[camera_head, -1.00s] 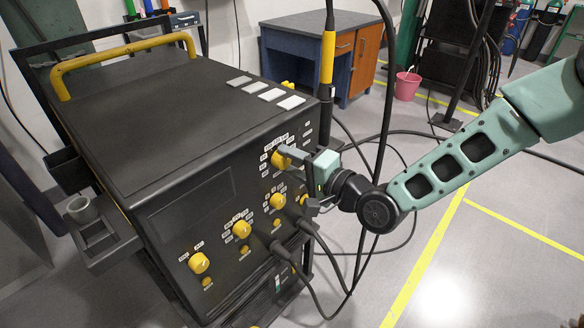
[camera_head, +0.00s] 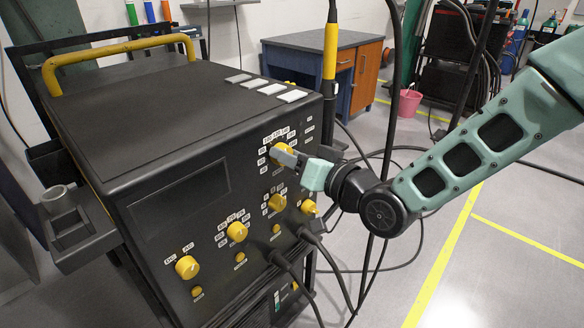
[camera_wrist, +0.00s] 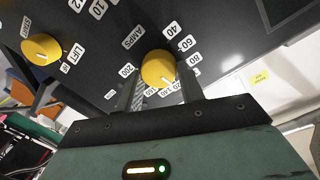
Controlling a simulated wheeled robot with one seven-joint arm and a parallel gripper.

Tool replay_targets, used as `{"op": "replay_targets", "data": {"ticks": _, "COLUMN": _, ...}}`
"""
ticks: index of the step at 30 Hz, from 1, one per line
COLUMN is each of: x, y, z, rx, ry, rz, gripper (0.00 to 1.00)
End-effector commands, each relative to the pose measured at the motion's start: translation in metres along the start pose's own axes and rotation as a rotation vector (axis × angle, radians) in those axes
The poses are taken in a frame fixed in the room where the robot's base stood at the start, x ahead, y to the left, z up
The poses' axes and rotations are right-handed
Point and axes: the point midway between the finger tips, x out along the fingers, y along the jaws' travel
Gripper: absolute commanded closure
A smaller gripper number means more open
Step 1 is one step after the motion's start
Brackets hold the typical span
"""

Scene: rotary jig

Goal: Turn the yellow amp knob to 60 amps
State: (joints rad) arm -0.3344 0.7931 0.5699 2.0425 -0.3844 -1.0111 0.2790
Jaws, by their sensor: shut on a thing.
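The yellow amp knob (camera_head: 283,154) is at the upper right of the black machine's front panel. In the wrist view the amp knob (camera_wrist: 157,68) sits under the AMPS label, ringed by number plates. The 60 plate (camera_wrist: 186,44) is up and right of it, between 40 and 80. My gripper (camera_wrist: 161,76) is shut on the knob, one finger on each side. In the head view my gripper (camera_head: 299,161) reaches it from the right. A pale pointer mark shows low on the knob, towards the plates nearest my gripper; its exact reading is unclear.
Other yellow knobs, such as the lower-left one (camera_head: 187,267), share the panel (camera_head: 180,200). In the wrist view another knob (camera_wrist: 42,48) stands near the LIFT label. Dark cables (camera_head: 312,240) hang below my gripper. The floor to the right is mostly open.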

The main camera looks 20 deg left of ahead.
Motion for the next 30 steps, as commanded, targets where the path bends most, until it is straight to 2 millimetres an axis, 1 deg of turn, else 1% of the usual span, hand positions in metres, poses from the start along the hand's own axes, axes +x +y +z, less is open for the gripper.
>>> {"op": "replay_targets", "data": {"ticks": 1, "x": -0.0001, "y": 0.0025, "z": 0.0053, "rx": -0.045, "ry": 0.002, "rz": 0.001, "gripper": 0.84}}
{"op": "replay_targets", "data": {"ticks": 30, "x": -0.0003, "y": 0.0009, "z": 0.0102, "rx": -0.961, "ry": 0.063, "rz": 0.026, "gripper": 0.84}}
